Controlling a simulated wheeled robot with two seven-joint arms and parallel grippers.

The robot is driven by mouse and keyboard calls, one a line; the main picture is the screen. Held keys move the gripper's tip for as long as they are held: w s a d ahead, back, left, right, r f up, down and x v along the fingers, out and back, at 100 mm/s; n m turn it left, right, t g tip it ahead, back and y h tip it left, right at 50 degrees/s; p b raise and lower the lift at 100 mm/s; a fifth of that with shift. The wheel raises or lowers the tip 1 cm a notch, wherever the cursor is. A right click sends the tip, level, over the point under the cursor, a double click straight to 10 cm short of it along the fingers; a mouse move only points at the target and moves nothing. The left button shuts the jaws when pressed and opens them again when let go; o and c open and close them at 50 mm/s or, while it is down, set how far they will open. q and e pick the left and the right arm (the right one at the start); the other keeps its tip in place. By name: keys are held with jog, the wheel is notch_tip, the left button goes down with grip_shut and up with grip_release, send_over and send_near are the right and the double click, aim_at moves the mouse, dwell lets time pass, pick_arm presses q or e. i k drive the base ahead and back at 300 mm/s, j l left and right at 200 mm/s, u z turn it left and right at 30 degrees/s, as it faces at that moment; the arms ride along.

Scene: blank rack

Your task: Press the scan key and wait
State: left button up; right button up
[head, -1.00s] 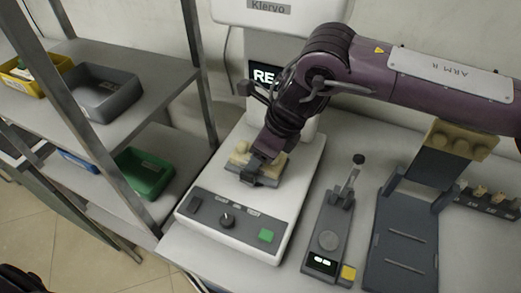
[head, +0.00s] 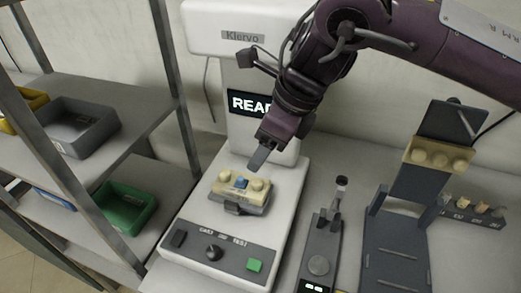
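The white scanner (head: 187,203) stands on the bench, with "Klervo" on its head and a screen (head: 250,103) whose visible letters read "REA"; my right arm covers the rest. Its front panel (head: 214,247) carries a dark key, a round knob (head: 213,252) and a green key (head: 254,265); the labels are too small to read. A beige block (head: 259,185) with round bumps and a blue spot sits in a dark holder on the scanner's bed. My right gripper (head: 259,158) is above and behind the block, apart from it; its finger opening is unclear. My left gripper is not in view.
A shelf rack at left holds a grey bin (head: 78,127), a green bin (head: 126,206) and a yellow bin (head: 33,98). Right of the scanner stand a small device with a lever (head: 318,264) and a dark stand (head: 393,262) with a beige block (head: 438,155).

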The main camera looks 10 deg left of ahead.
aim_at(254, 265)
jog(key=k, duration=2)
